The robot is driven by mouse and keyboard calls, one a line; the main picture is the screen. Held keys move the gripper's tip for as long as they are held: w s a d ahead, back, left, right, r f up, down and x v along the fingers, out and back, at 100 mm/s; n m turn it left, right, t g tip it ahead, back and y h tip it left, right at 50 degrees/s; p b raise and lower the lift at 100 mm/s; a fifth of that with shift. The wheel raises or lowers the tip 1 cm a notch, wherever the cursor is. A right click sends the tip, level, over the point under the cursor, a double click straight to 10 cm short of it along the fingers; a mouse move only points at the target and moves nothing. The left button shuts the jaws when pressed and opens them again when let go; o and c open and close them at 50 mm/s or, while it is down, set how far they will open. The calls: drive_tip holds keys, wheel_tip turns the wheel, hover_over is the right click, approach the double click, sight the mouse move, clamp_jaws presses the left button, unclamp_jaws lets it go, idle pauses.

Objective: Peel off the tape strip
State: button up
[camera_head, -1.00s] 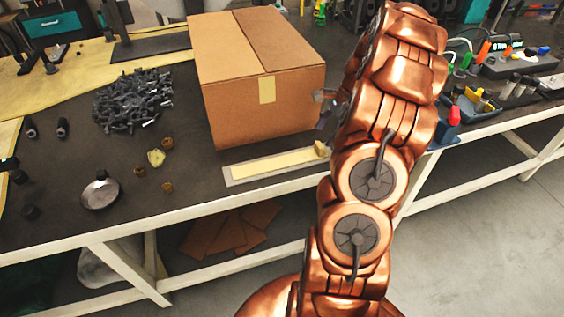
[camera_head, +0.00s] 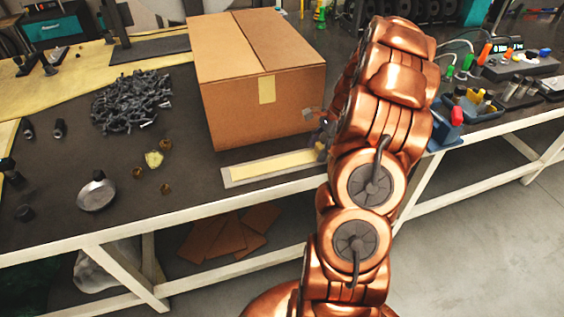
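A pale yellow tape strip (camera_head: 272,166) lies along a light grey flat backing (camera_head: 228,181) on the dark tabletop, in front of the cardboard box. The strip's right end is at my gripper and is partly hidden. My gripper (camera_head: 322,142) is low over that right end, mostly behind my copper arm. Only a small dark part of it shows, so I cannot tell whether its fingers are open or touch the strip.
The closed cardboard box (camera_head: 250,110) stands just behind the strip, with a tape piece (camera_head: 267,89) on its front. A dark parts pile (camera_head: 132,102), small brass pieces (camera_head: 137,172) and a round metal dish (camera_head: 97,194) are at left. Tool trays (camera_head: 480,103) are at right.

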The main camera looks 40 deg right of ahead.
drive_tip(key=c, duration=0.9)
drive_tip(key=shift+r, duration=0.1)
drive_tip(key=shift+r+p, duration=0.9)
drive_tip(key=shift+r, duration=1.05)
drive_tip(key=shift+r+p, duration=1)
drive_tip(key=shift+r, duration=1.45)
